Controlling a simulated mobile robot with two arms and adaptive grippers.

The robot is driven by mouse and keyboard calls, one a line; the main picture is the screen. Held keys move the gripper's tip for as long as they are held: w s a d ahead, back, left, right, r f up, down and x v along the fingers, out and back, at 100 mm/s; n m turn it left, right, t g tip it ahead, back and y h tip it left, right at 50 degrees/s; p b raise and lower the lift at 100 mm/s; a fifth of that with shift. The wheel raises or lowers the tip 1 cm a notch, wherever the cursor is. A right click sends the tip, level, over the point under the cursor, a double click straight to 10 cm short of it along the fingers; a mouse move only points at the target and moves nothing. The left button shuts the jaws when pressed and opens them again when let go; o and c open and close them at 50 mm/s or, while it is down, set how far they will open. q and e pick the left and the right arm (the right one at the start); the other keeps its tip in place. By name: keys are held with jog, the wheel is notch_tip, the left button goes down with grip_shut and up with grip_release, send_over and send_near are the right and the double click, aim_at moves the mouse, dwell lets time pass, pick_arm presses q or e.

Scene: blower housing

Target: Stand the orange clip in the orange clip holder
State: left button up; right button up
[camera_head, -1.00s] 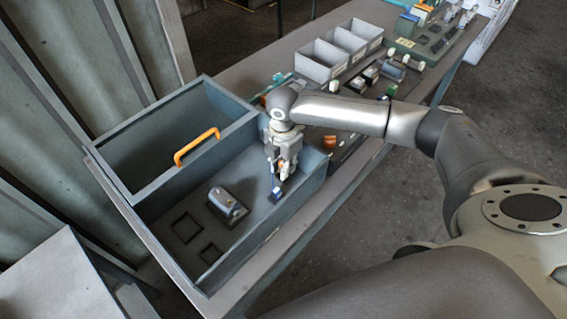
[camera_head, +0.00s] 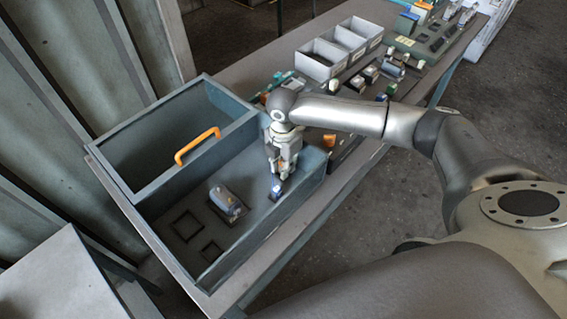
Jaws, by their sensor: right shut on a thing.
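My right gripper (camera_head: 278,178) points down inside the grey-blue housing (camera_head: 208,270), near its right wall. It is shut on a small white-and-blue part (camera_head: 277,187) just above or at a dark block on the housing floor; contact is unclear. I cannot make out an orange clip in the jaws. A small orange piece (camera_head: 329,140) stands on the bench just right of the housing; I cannot tell whether it is the clip or its holder. My left gripper is out of view.
Grey bins (camera_head: 320,60), small parts and a green tray (camera_head: 425,45) fill the bench behind.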

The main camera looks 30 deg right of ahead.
jog(key=shift+f, duration=0.45)
dwell(0.4)
jog(key=o, duration=0.8)
jog(key=shift+o, duration=0.2)
jog(key=shift+r, duration=0.1)
notch_tip(320, 180, up, 12)
jog(key=shift+f, duration=0.1)
jog(key=shift+s+f, duration=0.1)
